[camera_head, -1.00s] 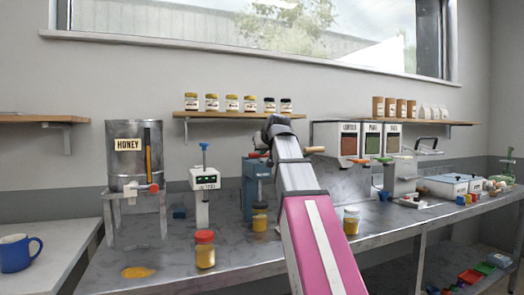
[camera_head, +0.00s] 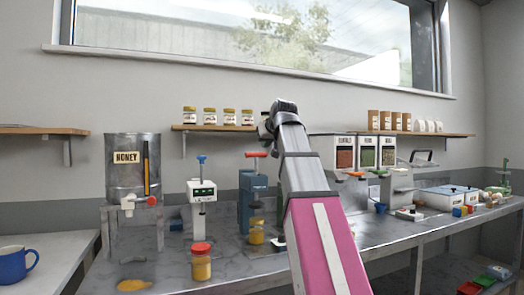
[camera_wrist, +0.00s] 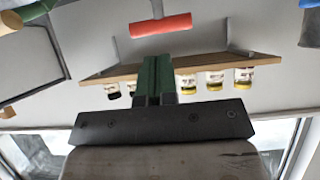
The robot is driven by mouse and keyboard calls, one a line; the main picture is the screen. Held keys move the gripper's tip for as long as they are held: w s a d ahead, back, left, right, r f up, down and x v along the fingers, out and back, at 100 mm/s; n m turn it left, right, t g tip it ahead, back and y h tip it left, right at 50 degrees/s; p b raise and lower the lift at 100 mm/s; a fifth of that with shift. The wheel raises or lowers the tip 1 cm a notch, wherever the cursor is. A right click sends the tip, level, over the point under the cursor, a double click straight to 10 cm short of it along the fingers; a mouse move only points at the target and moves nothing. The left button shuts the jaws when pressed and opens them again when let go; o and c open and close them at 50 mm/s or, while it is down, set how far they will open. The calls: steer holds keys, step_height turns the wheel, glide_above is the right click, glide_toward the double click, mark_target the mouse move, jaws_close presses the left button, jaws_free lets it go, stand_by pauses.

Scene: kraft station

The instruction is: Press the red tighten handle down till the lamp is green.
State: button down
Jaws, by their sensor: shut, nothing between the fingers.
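The red tighten handle (camera_head: 256,154) sticks up as a crossbar on top of the blue machine (camera_head: 252,195), left of my arm. In the wrist view the red handle (camera_wrist: 160,25) shows as a bar on a thin grey stem, beyond my fingertips. My gripper (camera_wrist: 155,60) is shut and empty, its green fingers together, with a visible gap to the handle in the picture. In the head view my forearm and wrist stand right of the machine, and the fingers cannot be made out. A jar (camera_head: 256,232) stands at the machine's foot. I cannot make out a lamp or its colour.
A red-lided honey jar (camera_head: 201,265) and a white device (camera_head: 202,190) with a blue handle stand to the left. The honey tank (camera_head: 130,175) is farther left. A wall shelf (camera_head: 212,127) with jars hangs behind. Dispensers (camera_head: 366,152) stand to the right.

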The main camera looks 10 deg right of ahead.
steer(key=shift+v, duration=1)
